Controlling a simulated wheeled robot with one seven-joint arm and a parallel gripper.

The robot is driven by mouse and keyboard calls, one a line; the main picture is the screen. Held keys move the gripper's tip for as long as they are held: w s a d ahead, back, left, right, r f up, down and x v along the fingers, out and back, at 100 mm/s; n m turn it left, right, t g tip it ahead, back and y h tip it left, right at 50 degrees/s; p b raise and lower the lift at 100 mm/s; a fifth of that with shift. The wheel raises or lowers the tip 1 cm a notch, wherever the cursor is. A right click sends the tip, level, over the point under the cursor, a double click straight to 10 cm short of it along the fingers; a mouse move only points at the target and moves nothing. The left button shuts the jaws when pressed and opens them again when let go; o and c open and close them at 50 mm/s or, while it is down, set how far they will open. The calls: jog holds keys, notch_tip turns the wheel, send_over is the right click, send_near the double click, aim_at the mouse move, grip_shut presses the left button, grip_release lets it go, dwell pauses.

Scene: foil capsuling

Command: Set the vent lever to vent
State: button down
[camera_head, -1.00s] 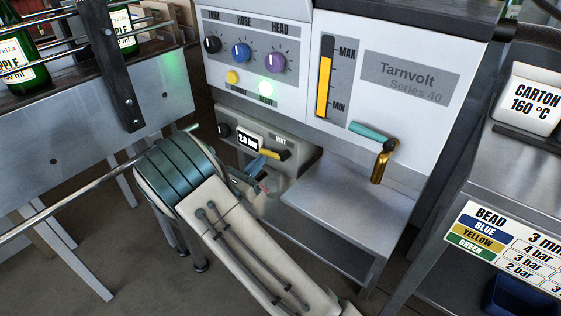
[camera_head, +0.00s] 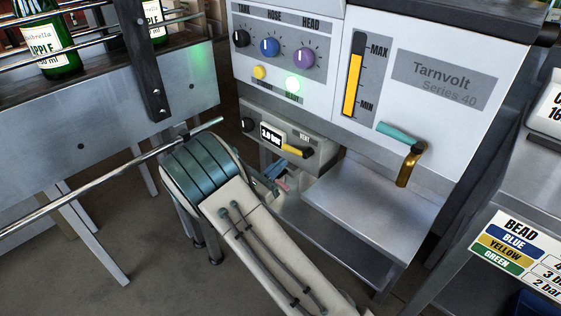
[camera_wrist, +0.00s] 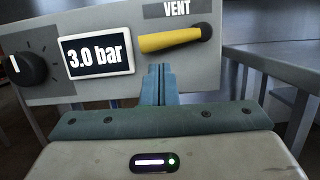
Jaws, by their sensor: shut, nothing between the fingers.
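The vent lever has a yellow handle (camera_head: 297,151) on a dark pivot, on the front of the grey panel under the VENT label. In the wrist view the yellow handle (camera_wrist: 170,40) lies nearly level, pointing left from its black pivot at the right, its left end slightly lower. My gripper (camera_head: 279,165) is below the lever in the head view, partly hidden behind my arm. In the wrist view the blue fingers of my gripper (camera_wrist: 160,70) are shut together and empty, their tips pictured just below the handle. I see no contact with the lever.
Left of the lever are a display (camera_wrist: 96,57) reading 3.0 bar and a black knob (camera_wrist: 28,68). A metal shelf (camera_head: 375,205) and a teal-handled brass lever (camera_head: 405,150) are to the right. A bottle conveyor (camera_head: 110,105) stands at the left.

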jog(key=f+p+v, duration=0.1)
jog(key=p+v, duration=0.1)
jog(key=v, duration=0.9)
jog(key=shift+s, duration=0.2)
jog(key=s+d+r+m+g+y+p, duration=0.2)
jog(key=s+d+r+m+g+p, duration=0.2)
jog(key=d+r+m+g+p, duration=0.35)
jog(key=s+d+r+m+g+y+p, duration=0.1)
jog(key=s+d+r+m+g+p, duration=0.4)
jog(key=d+r, duration=0.5)
jog(key=s+r+m+y+p, duration=0.6)
jog(key=r+m, duration=0.1)
jog(key=r, duration=0.4)
jog(key=s+r+m+t+y+p, duration=0.1)
jog(key=s+r+m+y+p, duration=0.5)
jog(key=r, duration=0.6)
jog(key=shift+s+a+r+m+y+p, duration=0.25)
jog(key=shift+s+m+y+p, duration=0.15)
jog(key=shift+p, duration=0.4)
jog(key=shift+d+t, duration=0.2)
jog(key=shift+t, duration=0.05)
